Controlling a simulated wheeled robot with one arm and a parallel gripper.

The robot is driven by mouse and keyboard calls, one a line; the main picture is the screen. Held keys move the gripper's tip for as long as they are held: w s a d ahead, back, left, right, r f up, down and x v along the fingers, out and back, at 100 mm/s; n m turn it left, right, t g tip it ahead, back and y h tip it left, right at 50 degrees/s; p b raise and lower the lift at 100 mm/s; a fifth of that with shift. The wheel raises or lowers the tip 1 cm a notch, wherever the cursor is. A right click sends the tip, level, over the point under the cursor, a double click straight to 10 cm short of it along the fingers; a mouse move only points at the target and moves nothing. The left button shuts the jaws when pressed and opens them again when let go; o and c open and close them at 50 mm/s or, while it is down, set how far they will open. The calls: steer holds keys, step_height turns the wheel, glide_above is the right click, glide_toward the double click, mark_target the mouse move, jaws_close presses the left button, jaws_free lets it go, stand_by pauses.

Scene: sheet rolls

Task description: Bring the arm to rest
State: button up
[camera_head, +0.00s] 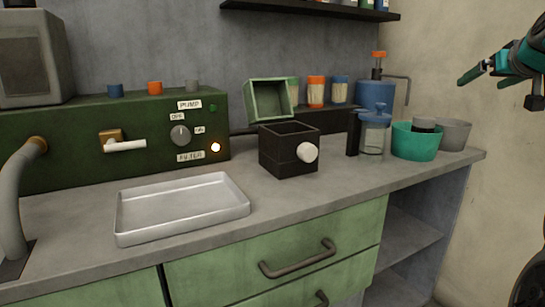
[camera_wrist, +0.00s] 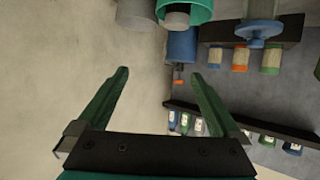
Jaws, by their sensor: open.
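My gripper (camera_head: 482,80) is at the upper right of the head view, in the air in front of the bare cream wall and above the counter's right end. Its green fingers stand apart in the wrist view (camera_wrist: 160,76), with only wall between them. It holds nothing and touches nothing that I can see. Part of my arm is cut off by the right edge of the head view.
Below and left of my gripper stand a teal bowl (camera_head: 415,142), a grey bowl (camera_head: 455,134), a glass jar (camera_head: 373,137) and a blue bottle (camera_head: 374,97). A dark wall shelf (camera_head: 310,9) holds small bottles. A metal tray (camera_head: 180,208) lies on the counter.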

steer(key=s+a+f+n+g+y, duration=0.15)
steer(key=s+a+f+g, duration=0.25)
steer(key=a+f, duration=0.95)
steer(key=s+a+f+n+g+y, duration=0.1)
steer(key=s+a+f+g+y, duration=0.25)
steer(key=a+f, duration=1.05)
steer(key=s+a+f+g, duration=0.2)
steer(key=s+f, duration=0.4)
steer(key=s, duration=0.3)
steer(key=s+a+f+g+h, duration=0.1)
steer(key=s+a+f+g, duration=0.1)
steer(key=s+a+f, duration=0.2)
steer(key=s+a+f+g, duration=0.3)
steer(key=s+f, duration=0.6)
steer(key=s, duration=0.6)
steer(key=shift+s+f+n+b, duration=0.15)
steer(key=shift+s+n+b, duration=0.15)
steer(key=shift+s+n, duration=0.1)
